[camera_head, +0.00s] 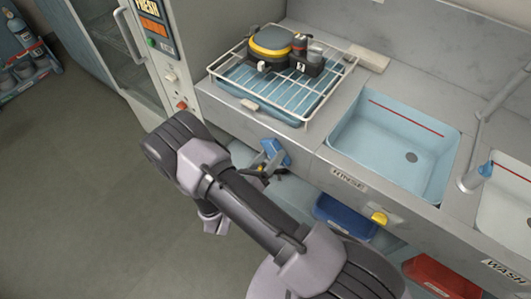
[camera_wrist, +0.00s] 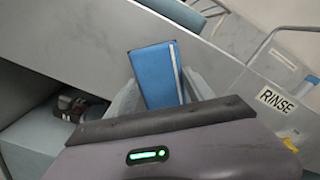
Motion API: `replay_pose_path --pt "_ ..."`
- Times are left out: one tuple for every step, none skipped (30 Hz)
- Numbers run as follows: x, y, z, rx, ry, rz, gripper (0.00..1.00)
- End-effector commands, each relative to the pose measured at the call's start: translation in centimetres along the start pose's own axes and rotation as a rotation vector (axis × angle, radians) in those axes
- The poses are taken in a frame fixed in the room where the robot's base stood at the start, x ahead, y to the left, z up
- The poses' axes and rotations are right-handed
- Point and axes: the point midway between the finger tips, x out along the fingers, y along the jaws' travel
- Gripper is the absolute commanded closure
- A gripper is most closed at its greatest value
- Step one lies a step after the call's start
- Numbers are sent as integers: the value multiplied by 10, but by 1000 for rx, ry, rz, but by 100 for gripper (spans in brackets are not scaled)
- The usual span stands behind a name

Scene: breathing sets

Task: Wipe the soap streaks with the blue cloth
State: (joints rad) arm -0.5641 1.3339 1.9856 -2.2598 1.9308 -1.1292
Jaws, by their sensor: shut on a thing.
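The blue cloth (camera_wrist: 155,72) looks like a small flat folded block with a pale stripe along one side. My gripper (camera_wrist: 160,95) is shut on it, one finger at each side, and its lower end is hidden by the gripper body. In the head view the cloth (camera_head: 276,151) is at the front of the counter, below the drying rack. My gripper (camera_head: 266,162) is just below it there, partly hidden by my arm. I cannot tell whether the cloth touches the counter front. I cannot make out any soap streaks in either view.
A wire drying rack (camera_head: 233,86) holding dark equipment stands on the counter (camera_head: 318,136). The rinse basin (camera_head: 385,150) is to its right, with a faucet (camera_head: 474,177) and the wash basin (camera_head: 510,215) beyond. Blue (camera_head: 345,216) and red (camera_head: 440,275) bins sit below. The left floor is clear.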

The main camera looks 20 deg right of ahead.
Motion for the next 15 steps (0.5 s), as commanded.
replay_pose_path --pt "0 -6 -2 -3 0 0 71" --pt "0 -9 -5 -4 0 0 71" --pt "-1 -12 -8 -2 0 0 71" --pt "-1 -14 -10 -3 0 0 71" --pt "-1 -16 -11 -3 0 0 71" --pt "-1 -17 -13 -1 0 0 71" --pt "-1 -18 -13 -1 0 0 71" --pt "-1 -18 -14 0 0 0 71" --pt "0 -18 -14 0 1 -1 71" --pt "2 -18 -14 0 1 -1 71" --pt "2 -18 -14 1 1 -1 71" --pt "2 -16 -13 1 0 0 71" --pt "2 -13 -12 2 0 0 71" --pt "2 -10 -10 3 0 0 71" --pt "3 -6 -6 5 0 0 71"
